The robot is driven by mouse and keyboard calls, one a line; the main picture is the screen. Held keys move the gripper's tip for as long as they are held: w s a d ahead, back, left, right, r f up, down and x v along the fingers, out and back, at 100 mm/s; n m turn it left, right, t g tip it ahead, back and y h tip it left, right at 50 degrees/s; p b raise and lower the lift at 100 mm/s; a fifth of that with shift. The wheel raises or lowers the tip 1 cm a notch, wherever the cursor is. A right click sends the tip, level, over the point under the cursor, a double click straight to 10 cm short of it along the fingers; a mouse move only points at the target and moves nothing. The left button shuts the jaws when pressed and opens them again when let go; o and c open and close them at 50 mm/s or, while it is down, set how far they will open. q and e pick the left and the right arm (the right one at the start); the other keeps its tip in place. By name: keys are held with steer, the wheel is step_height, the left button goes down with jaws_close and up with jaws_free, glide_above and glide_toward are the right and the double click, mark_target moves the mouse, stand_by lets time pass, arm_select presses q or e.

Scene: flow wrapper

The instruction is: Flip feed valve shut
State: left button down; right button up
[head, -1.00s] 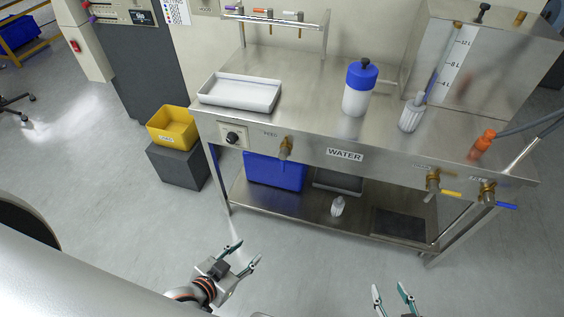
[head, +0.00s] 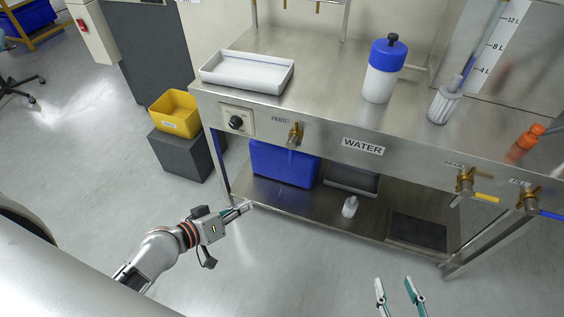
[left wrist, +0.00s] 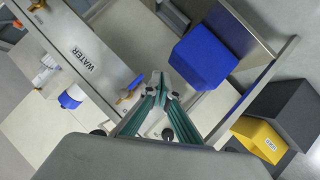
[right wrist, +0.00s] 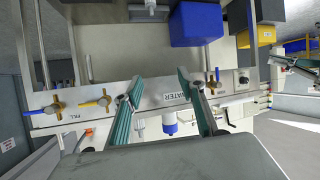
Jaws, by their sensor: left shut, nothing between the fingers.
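The feed valve (head: 295,133) is a brass valve on the front panel of the steel bench, left of the WATER label. It also shows in the left wrist view (left wrist: 127,96), just left of my fingertips, and in the right wrist view (right wrist: 212,84). A small blue handle shows on it in the wrist views; its exact angle is hard to tell. My left gripper (head: 246,207) is shut and empty, lower and left of the valve in the head view, apart from it. My right gripper (head: 396,284) is open and empty in front of the bench.
A drain valve (head: 466,182) with a yellow handle and a fill valve (head: 529,198) with a blue handle sit further right. A dial (head: 236,122) is left of the feed valve. Below are a blue bin (head: 284,163) and a lower shelf (head: 300,205). Floor before the bench is clear.

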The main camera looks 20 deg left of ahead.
mark_target(292, 151)
arm_select(q)
steer(key=w+a+r+n+t+h+b, duration=0.2)
steer(key=w+a+n+h+b, duration=0.3)
steer(key=w+n+b, duration=0.3)
steer(key=w+a+t+b, duration=0.1)
steer(key=b, duration=0.2)
steer(key=shift+r, duration=0.15)
arm_select(e)
steer(key=shift+m+y, duration=0.4)
steer(key=shift+m, duration=0.1)
steer(key=f, duration=0.1)
steer(key=a+f, duration=0.1)
steer(key=f, duration=0.1)
steer(key=a+f, duration=0.1)
steer(key=f, duration=0.1)
steer(key=shift+s+a+f, duration=0.1)
steer(key=shift+s+a, duration=0.1)
steer(key=shift+s, duration=0.2)
arm_select(q)
steer(key=s+d+p+x, duration=0.1)
steer(key=d+x, duration=0.1)
steer(key=x, duration=1)
steer(key=shift+d, duration=0.45)
arm_select(e)
steer(key=shift+s+d+f+g, duration=0.4)
steer(key=shift+d+f, duration=0.05)
steer(key=shift+f, duration=0.2)
